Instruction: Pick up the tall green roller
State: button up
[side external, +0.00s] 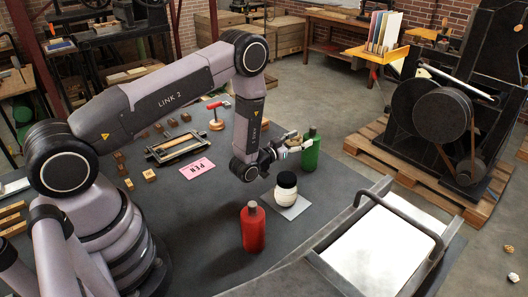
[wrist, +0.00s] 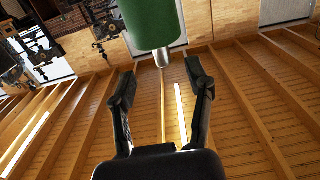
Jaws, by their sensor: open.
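The tall green roller (side external: 311,152) looks like an upright bottle-shaped cylinder with a narrow neck, standing at the far right of the dark table. In the wrist view its green body (wrist: 152,22) is at the top edge, with a metal neck pointing down in the picture, just beyond the fingertips. My gripper (side external: 298,146) is level and points right toward the roller's upper part, close in front of it. In the wrist view my gripper (wrist: 160,76) has its two fingers wide apart with nothing between them. Contact cannot be told from the side view.
A white jar with a black lid (side external: 286,190) stands on a pale square below my gripper. A red bottle (side external: 253,228) stands nearer the front. A metal press bed (side external: 385,250) fills the front right. A pink card (side external: 197,168) and wooden blocks lie left of my forearm.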

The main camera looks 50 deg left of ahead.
aim_at(310, 133)
jog(key=w, duration=0.6)
jog(key=shift+f, duration=0.15)
grip_shut()
